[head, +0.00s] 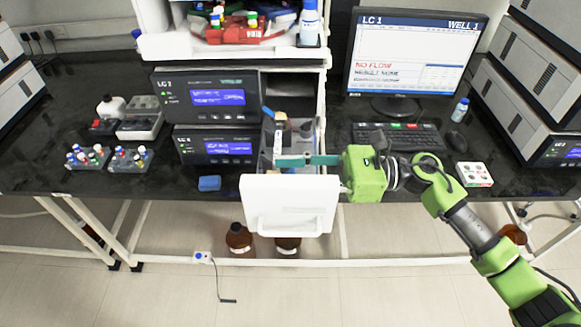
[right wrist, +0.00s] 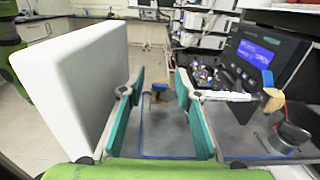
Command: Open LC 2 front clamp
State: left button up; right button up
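The open compartment (head: 308,137) with a white front panel (head: 290,205) sits right of two instrument boxes; the lower box (head: 215,147) seems to read LC 2. Inside lies a pale column (head: 277,140) with a tan clamp-like block (head: 281,116) at its back end, also in the right wrist view (right wrist: 271,101). A small brown piece, perhaps the front clamp (right wrist: 156,92), shows between the parted teal fingers of my right gripper (right wrist: 157,85). In the head view this gripper (head: 279,161) reaches over the column's front end. Contact is unclear. My left gripper is out of view.
The front panel (right wrist: 78,85) stands close beside the fingers in the right wrist view. A dark round part (right wrist: 291,136) lies at right. A blue sponge (head: 209,183), vial racks (head: 88,157), a monitor (head: 415,62) and a keyboard (head: 398,138) are on the black bench.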

grip_shut()
